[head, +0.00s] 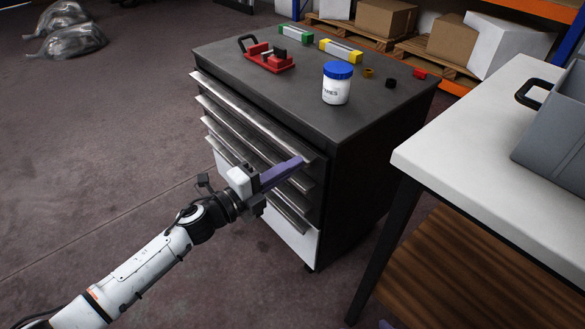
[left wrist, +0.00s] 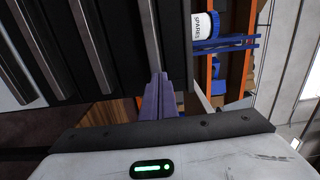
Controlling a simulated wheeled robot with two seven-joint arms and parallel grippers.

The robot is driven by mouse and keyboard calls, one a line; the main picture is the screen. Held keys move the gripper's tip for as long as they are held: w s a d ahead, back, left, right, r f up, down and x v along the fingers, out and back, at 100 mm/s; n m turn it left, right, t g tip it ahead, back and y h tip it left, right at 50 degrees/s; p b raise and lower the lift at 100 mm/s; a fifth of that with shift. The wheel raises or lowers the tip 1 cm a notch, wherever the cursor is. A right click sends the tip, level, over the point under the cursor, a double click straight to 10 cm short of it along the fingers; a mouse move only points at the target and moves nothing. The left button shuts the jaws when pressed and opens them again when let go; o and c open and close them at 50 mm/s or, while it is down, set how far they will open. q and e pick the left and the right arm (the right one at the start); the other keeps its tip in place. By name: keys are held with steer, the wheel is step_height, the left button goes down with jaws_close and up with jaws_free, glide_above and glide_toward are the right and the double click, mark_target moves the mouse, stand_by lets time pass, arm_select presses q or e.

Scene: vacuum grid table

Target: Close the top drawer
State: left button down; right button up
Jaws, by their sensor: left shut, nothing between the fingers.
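The dark drawer cabinet (head: 365,165) stands in the middle of the head view with several drawers, each with a long metal handle strip. The top drawer (head: 250,112) looks nearly flush with the cabinet front; any small gap is hard to tell. My left gripper (head: 300,161) is shut and empty, its purple fingertips at the right end of the top drawer's handle. Contact cannot be told. In the left wrist view the shut fingers (left wrist: 158,78) point at the striped drawer fronts (left wrist: 120,45). A small purple tip of my right gripper (head: 387,324) shows at the bottom edge.
On the cabinet stand a white jar with blue lid (head: 337,83), a red clamp-like tool (head: 266,56) and small coloured parts. A white table (head: 490,165) with a grey bin (head: 555,130) is close on the right.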

arm_select(q)
steer(key=shift+w+d+r, duration=0.15)
steer(key=shift+d+r, duration=0.1)
steer(key=shift+r, duration=0.1)
steer(key=p+v, duration=0.2)
steer(key=v, duration=1.3)
steer(key=s+a+f+n+g+y+p, duration=0.1)
steer(key=s+f+n+y+p, duration=0.3)
steer(key=s+n, duration=0.7)
steer(key=s+a+f+n+g+y+p, duration=0.2)
steer(key=s+f+n+y+p, duration=0.3)
steer(key=s+n, duration=0.6)
steer(key=n+y+p, duration=0.2)
steer(key=n, duration=0.1)
steer(key=shift+a+f+n, duration=0.3)
arm_select(e)
step_height(320, 180, up, 8)
steer(key=shift+s+d+n, duration=0.3)
steer(key=shift+s+d, duration=0.05)
